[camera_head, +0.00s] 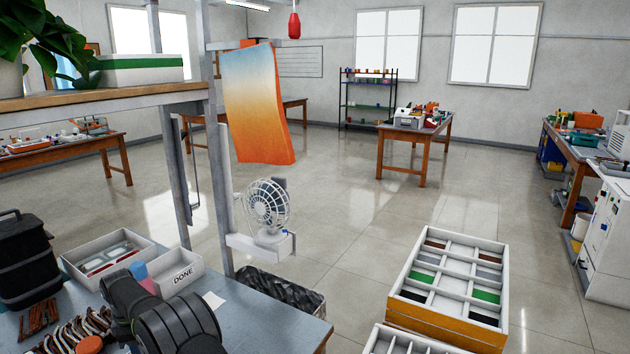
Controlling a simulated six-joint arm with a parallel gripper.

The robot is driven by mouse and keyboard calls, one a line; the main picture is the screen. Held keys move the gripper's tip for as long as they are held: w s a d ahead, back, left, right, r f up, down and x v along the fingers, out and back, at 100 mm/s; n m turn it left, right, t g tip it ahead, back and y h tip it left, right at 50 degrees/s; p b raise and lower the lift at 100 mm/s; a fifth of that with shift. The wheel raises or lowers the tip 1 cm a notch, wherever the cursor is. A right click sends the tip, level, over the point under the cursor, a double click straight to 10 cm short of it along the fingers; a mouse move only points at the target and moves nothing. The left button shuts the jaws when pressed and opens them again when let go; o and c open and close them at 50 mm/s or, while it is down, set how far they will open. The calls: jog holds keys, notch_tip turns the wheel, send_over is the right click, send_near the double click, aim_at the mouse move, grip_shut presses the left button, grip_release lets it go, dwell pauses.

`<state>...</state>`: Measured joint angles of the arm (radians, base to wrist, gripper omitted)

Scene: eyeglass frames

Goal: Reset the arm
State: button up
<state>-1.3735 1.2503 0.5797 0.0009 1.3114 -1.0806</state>
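Dark rounded links of my arm rise at the bottom left, over the grey workbench (245,318). My gripper is not in view, so I cannot tell whether it holds anything. Brown curved pieces (72,332), possibly eyeglass parts, lie at the front left of the bench, partly cut off by the picture's edge.
A black lidded container (25,262) stands at the bench's left end. A small fan (267,208) sits on a bracket by the metal post, below a hanging orange-blue cloth (257,105). A lined bin (280,292) and a divided white organizer (452,283) stand beyond the bench.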

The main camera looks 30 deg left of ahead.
jog(key=shift+r, duration=2.1)
jog(key=shift+o, duration=0.5)
jog(key=o, duration=1.4)
jog(key=shift+c, duration=0.2)
jog(key=shift+r, duration=0.35)
jog(key=s+d+r+n+t+y, duration=0.15)
jog(key=d+r, duration=0.25)
jog(key=r, duration=0.4)
jog(key=s+d+r+n+y, duration=0.1)
jog(key=s+d+r+n, duration=0.2)
jog(key=r, duration=0.5)
jog(key=s+d+r+n+t+y, duration=0.1)
jog(key=s+d+r+n+y, duration=0.2)
jog(key=r, duration=0.5)
notch_tip(320, 180, down, 9)
jog(key=w+a+h, duration=0.1)
jog(key=w+a, duration=0.1)
jog(key=shift+w+a, duration=0.25)
jog(key=shift+a, duration=0.1)
jog(key=shift+r+h, duration=0.1)
jog(key=shift+h, duration=0.15)
